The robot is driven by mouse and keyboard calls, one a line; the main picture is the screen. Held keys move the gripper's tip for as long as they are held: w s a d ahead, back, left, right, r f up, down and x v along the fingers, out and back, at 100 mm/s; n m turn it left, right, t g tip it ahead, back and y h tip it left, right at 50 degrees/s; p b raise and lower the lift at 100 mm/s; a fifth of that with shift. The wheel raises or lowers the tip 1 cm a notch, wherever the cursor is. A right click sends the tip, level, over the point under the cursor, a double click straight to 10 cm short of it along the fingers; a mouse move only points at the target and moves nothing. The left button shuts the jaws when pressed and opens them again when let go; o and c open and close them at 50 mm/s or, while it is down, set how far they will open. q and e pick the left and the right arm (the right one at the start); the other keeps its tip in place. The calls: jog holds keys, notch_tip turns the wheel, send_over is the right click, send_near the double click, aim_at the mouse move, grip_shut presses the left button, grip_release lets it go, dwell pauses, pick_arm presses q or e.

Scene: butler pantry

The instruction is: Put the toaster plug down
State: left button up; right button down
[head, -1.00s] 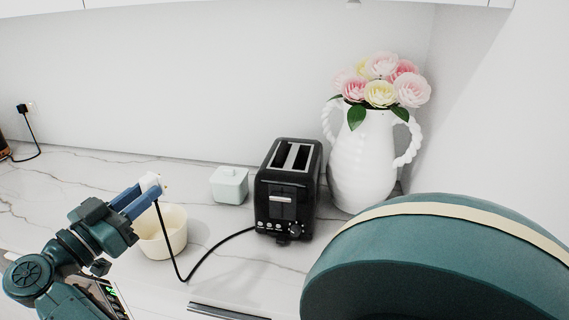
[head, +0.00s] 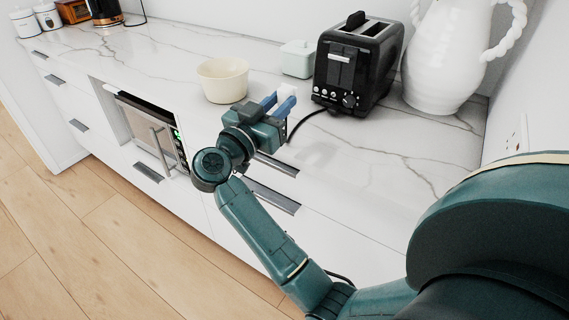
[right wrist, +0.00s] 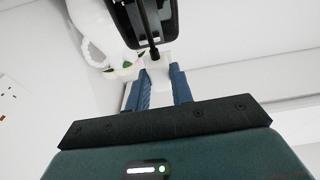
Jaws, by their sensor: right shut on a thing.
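My right gripper (head: 278,104) is shut on the white toaster plug (head: 287,91). It holds the plug near the front part of the counter, in front of the toaster and right of a cream bowl; I cannot tell how high above the top. In the right wrist view the plug (right wrist: 157,66) sits between the two blue fingers (right wrist: 160,88). A black cord (head: 303,122) runs from the gripper towards the toaster. The black two-slot toaster (head: 338,77) stands upright on the marble counter (head: 420,140). My left gripper is not in view.
The cream bowl (head: 222,83) and a pale lidded box (head: 297,60) stand left of the toaster. A white vase (head: 440,60) stands to its right. A wall socket (head: 521,135) is at the far right. Bare counter lies in front of the toaster and vase.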

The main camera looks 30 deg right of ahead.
notch_tip(320, 180, down, 11)
jog(key=shift+s+d+r+b, duration=0.1)
jog(key=shift+d+r+b, duration=0.05)
jog(key=shift+b, duration=0.85)
jog(key=c, duration=1.2)
grip_release()
jog(key=shift+c, duration=0.2)
jog(key=shift+r, duration=0.1)
